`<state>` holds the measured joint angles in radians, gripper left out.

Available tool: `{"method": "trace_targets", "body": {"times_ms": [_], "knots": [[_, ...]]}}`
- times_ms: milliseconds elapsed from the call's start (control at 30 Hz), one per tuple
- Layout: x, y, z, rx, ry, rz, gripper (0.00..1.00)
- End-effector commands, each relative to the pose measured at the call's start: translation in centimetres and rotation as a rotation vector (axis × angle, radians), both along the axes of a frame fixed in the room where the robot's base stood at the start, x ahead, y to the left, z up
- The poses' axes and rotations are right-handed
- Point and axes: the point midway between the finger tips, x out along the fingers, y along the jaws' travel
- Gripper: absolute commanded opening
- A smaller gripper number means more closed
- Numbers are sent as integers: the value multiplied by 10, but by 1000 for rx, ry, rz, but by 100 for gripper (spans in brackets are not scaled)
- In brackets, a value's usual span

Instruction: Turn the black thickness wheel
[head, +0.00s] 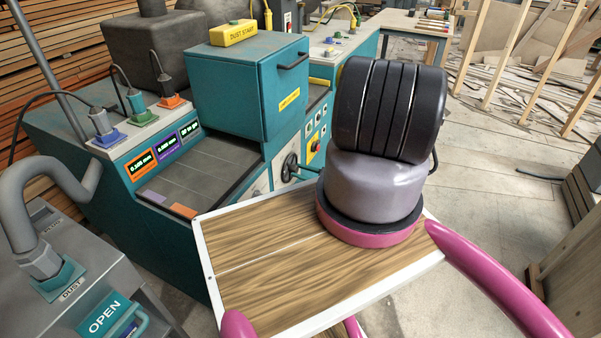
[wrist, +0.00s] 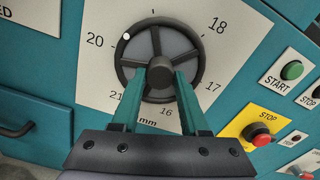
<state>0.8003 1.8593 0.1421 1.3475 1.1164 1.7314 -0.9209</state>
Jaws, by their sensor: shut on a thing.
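The dot lies between the 20 and the top tick. My gripper (wrist: 161,75) reaches up from below, its two teal fingers over the lower half of the wheel, shut on its middle part. The exact contact is partly hidden by the fingers.
Right of the dial are a green START button (wrist: 291,70) and a yellow STOP box (wrist: 259,130) with a red button. A drawer handle (wrist: 17,130) is at the left. The teal machine (head: 245,85) stands close ahead; open floor (head: 480,150) lies to the right.

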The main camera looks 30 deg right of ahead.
Motion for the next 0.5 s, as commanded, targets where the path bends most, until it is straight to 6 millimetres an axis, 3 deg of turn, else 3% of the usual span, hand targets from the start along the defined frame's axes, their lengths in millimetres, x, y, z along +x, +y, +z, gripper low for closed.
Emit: {"method": "trace_targets", "body": {"times_ms": [500], "knots": [[-1,0,0,385,301,-1,0]]}}
